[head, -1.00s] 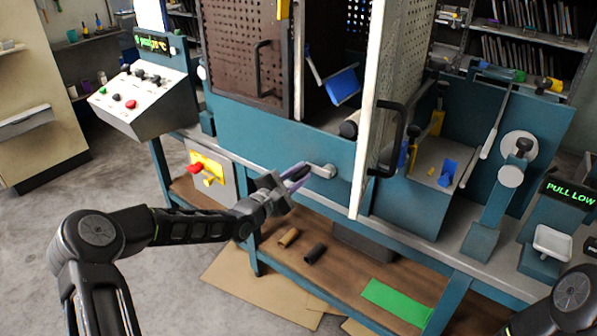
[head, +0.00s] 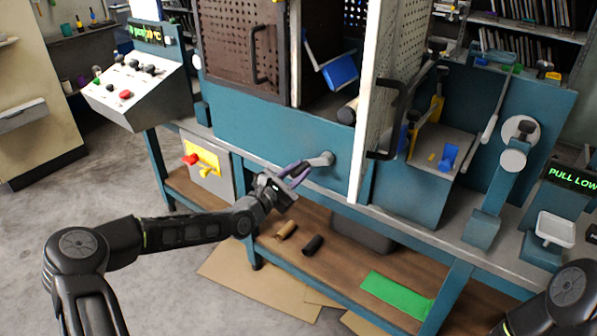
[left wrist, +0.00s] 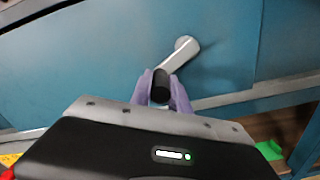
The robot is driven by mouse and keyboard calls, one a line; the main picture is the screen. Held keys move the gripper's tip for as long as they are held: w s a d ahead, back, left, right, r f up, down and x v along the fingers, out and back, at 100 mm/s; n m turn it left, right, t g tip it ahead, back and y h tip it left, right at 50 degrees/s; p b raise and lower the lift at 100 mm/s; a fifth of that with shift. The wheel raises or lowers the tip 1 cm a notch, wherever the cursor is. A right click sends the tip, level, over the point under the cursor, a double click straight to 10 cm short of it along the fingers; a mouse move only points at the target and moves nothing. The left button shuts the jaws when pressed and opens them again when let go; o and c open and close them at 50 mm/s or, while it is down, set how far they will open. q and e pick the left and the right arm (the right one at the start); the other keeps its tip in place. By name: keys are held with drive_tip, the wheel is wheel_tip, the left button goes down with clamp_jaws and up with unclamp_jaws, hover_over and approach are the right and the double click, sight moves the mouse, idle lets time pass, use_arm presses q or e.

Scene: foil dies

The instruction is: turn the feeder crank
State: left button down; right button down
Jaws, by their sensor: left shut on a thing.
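The feeder crank (head: 322,159) is a short grey arm on the front of the teal machine, below the cabinet doors. In the left wrist view the pale crank arm (left wrist: 181,54) slants down-left from the wall to a dark knob (left wrist: 160,84). My left gripper (head: 298,171) is at the outer end of the crank; its purple fingers stand on both sides of the knob in the left wrist view (left wrist: 160,95). It is shut on the crank's knob, whose far end is partly hidden. My right gripper is out of view.
The open cabinet door (head: 366,110) juts out at right. The lower shelf holds a tan roll (head: 286,229), a dark roll (head: 313,245) and a green sheet (head: 397,296). Clear floor lies at left.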

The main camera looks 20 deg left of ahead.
use_arm(q)
drive_tip(key=c, duration=1.3)
unclamp_jaws()
drive_tip(key=shift+o, duration=0.2)
drive_tip(key=v, duration=0.7)
drive_tip(key=shift+s, duration=0.35)
drive_tip(key=shift+a, duration=0.1)
